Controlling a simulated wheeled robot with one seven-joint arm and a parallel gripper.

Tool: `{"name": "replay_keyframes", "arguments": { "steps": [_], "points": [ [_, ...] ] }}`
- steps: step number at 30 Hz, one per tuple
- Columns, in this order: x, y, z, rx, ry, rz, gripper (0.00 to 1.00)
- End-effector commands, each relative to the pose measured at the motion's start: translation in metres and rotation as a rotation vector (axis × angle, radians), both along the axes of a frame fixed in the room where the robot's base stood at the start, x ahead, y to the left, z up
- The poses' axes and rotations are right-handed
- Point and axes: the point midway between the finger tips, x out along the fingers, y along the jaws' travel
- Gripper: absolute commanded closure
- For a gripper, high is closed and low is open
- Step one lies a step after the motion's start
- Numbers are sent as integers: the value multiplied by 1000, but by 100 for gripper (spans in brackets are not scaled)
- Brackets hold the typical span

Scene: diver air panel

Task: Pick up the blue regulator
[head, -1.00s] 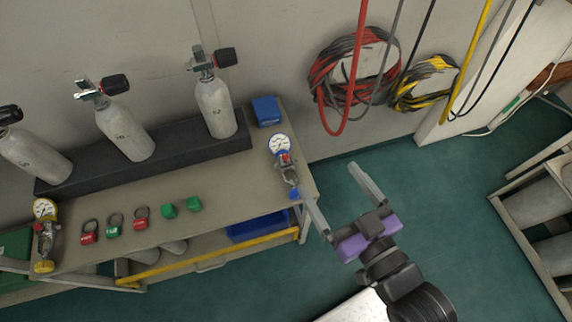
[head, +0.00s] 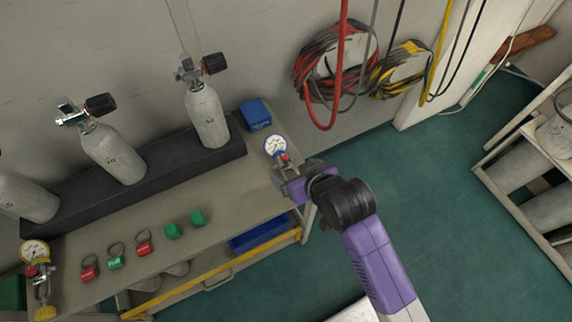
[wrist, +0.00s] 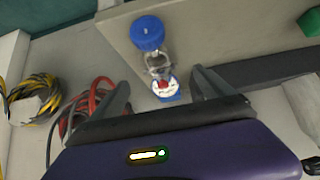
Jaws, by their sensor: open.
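The blue regulator (head: 276,147) is at the right end of the bench, with a white gauge in a blue rim. Its lower part is hidden behind my gripper (head: 283,178) in the head view. In the wrist view the regulator's blue knob (wrist: 147,33), metal body and gauge show ahead of my gripper (wrist: 160,80). The gripper is open, with one finger to each side of the regulator's line. I cannot tell whether the fingers touch it.
A yellow regulator (head: 36,253) is at the bench's left end. Red and green tags (head: 116,262) and green blocks (head: 197,218) lie between. Cylinders (head: 113,153) stand behind on a dark rack. A blue box (head: 255,114) is near the regulator. Hoses (head: 335,70) hang on the wall.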

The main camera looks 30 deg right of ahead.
Motion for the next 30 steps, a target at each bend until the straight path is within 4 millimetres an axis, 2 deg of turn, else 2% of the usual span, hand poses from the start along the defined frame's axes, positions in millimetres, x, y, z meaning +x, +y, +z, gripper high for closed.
{"name": "replay_keyframes", "arguments": {
  "steps": [15, 24, 30],
  "points": [
    [49, -1, -38, 1, -2, -1, 9],
    [52, -1, -41, 1, -3, -1, 9],
    [51, -1, -41, 1, -3, -1, 48]
  ]
}}
